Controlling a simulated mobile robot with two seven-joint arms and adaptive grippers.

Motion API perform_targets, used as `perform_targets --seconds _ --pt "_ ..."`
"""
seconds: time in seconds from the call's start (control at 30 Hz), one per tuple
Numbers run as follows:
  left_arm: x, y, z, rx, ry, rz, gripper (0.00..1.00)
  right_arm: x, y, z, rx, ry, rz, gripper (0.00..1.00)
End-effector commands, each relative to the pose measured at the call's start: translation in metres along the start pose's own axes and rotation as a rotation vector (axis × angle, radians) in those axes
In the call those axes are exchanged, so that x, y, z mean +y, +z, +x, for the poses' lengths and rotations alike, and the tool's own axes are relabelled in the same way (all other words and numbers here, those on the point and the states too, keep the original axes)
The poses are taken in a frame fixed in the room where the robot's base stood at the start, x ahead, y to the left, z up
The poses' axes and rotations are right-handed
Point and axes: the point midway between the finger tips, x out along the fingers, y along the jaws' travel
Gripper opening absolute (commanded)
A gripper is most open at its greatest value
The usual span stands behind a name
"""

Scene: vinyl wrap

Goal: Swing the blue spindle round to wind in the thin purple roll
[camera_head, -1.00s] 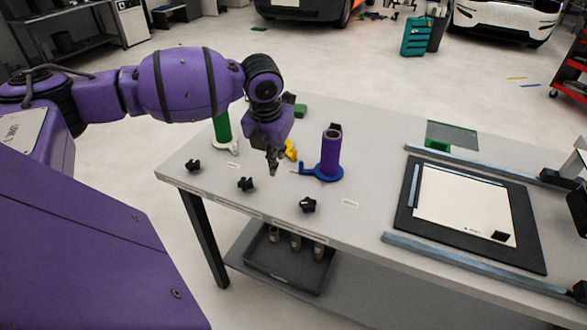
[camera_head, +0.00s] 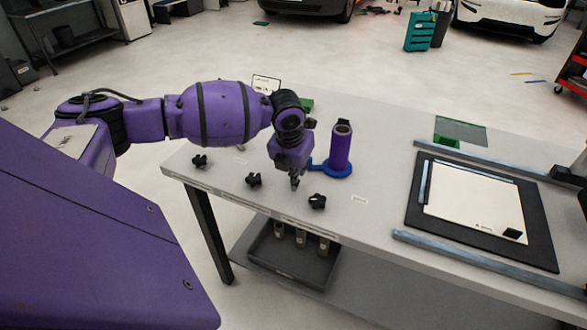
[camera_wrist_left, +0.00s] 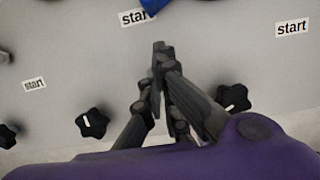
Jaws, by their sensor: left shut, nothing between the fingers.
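The thin purple roll (camera_head: 341,148) stands upright on the blue spindle (camera_head: 338,171), whose round base and short arm pointing left show around its foot. My left gripper (camera_head: 295,184) is shut and empty, pointing down in front and to the left of the blue base. A small gap seems to separate them in the head view. In the left wrist view the shut fingertips (camera_wrist_left: 160,47) sit below a blue piece (camera_wrist_left: 152,5) cut off by the top edge. Part of the spindle's arm is hidden behind my left gripper.
Black star knobs (camera_head: 317,201) line the table's front edge, near my left gripper. A black mat (camera_head: 416,212) with a white sheet (camera_head: 475,205) lies between blue-grey rails (camera_head: 480,258) on the right. A green piece (camera_head: 446,141) lies behind it. "Start" labels (camera_wrist_left: 292,28) mark the tabletop.

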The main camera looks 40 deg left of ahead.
Motion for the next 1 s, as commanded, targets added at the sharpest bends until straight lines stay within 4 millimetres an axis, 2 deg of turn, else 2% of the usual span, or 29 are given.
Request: perform_targets --seconds 0.03,0.2,0.63,0.8,1.0 --pt "-0.001 0.011 -0.002 -0.007 -0.003 -0.004 0.00 0.000 -0.002 0.000 0.003 0.000 0.000 0.40" --pt "-0.001 0.025 0.002 -0.006 -0.002 -0.001 0.00 0.000 -0.002 0.000 0.003 0.000 0.001 0.40" --pt "0.000 0.028 0.002 -0.005 -0.001 0.000 0.00 -0.001 -0.003 0.000 0.004 0.000 0.005 0.40" --pt "0.010 0.038 0.002 -0.007 -0.001 -0.004 0.00 -0.002 -0.009 -0.003 0.010 -0.001 0.006 0.40" --pt "0.014 0.042 0.006 -0.005 -0.001 0.000 0.00 -0.003 -0.005 -0.004 0.001 -0.004 0.008 0.40"
